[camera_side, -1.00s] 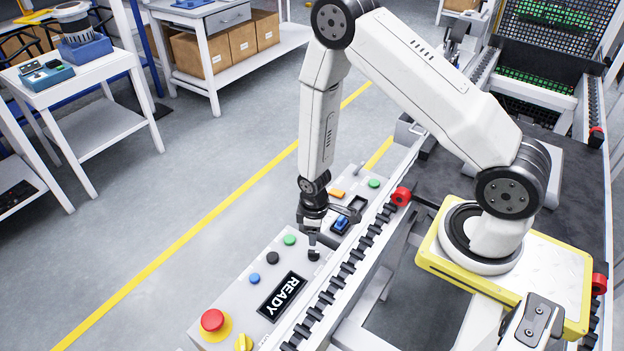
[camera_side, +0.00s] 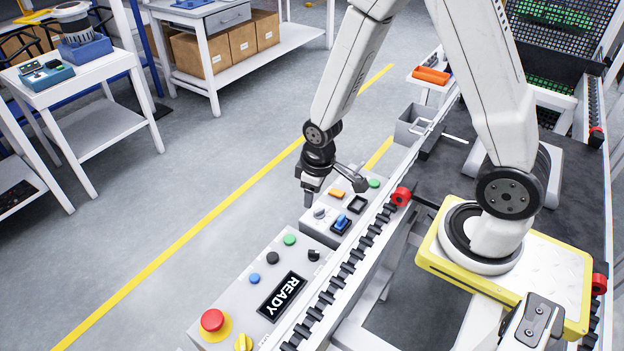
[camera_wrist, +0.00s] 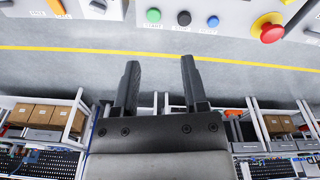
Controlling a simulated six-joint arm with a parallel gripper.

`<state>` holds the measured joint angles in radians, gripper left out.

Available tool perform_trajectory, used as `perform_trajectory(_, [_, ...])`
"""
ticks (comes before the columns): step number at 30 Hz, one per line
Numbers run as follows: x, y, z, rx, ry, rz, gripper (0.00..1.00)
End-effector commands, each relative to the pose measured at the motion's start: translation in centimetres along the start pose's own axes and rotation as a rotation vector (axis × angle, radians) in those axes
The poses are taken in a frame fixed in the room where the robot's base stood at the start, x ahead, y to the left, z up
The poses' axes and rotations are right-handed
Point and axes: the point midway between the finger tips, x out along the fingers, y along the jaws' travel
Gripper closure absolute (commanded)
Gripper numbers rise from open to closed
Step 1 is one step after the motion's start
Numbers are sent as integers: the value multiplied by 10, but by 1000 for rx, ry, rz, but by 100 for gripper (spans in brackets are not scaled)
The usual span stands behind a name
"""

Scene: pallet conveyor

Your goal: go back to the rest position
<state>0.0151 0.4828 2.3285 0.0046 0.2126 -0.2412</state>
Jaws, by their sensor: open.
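My gripper (camera_side: 309,198) hangs in the air at the left edge of the control boxes, fingers down, above the floor side of the smaller box. In the wrist view its two fingers (camera_wrist: 159,75) stand apart with nothing between them. The front control panel (camera_side: 228,293) carries a READY display (camera_side: 282,297), a red emergency button (camera_side: 212,321), a yellow knob (camera_side: 243,342), and green, black and blue buttons. The smaller box (camera_side: 324,231) behind it has a blue rocker switch (camera_side: 342,223), a grey knob, an orange button and a green button.
The conveyor rail (camera_side: 345,272) with black rollers runs beside the panels. A grey bin (camera_side: 411,126) and a white stand with an orange item (camera_side: 431,76) lie further back. White workbenches (camera_side: 95,67) stand at the left. The floor between them and the panels is clear.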

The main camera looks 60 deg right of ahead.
Motion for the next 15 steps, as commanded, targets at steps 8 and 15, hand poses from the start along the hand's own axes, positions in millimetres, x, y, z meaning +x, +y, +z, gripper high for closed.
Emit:
perform_trajectory(8, [-55,-5,11,100,57,10,44])
perform_trajectory(15, [-88,-10,27,180,96,12,44])
